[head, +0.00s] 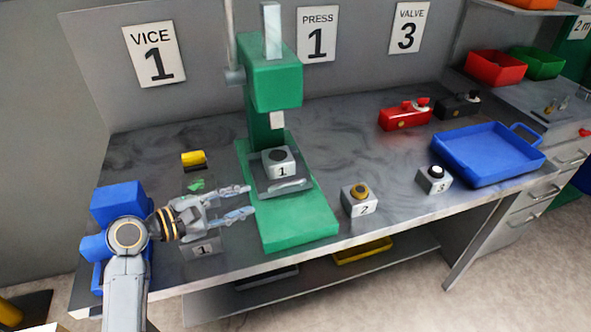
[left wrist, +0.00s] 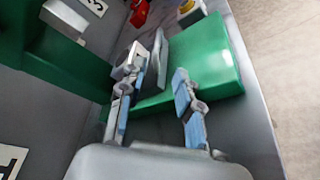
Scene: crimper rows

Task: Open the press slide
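The green press (head: 277,85) stands at the middle of the bench under the PRESS 1 sign. Its slide, a grey plate with a light bar along the front (head: 290,187), lies on the green base (head: 300,225) below the ram. A grey block marked 1 (head: 279,162) sits at the slide. My left gripper (head: 251,200) is open and empty, fingers pointing right, just left of the base and slide. In the left wrist view the open fingers (left wrist: 157,74) reach toward the green base (left wrist: 205,70), with a grey plate (left wrist: 161,56) beyond and between them. Contact cannot be told.
Blocks marked 2 (head: 359,199) and 3 (head: 434,179) stand to the right. A blue vice (head: 118,203) is at the left, with a yellow cylinder (head: 194,158) behind my gripper.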

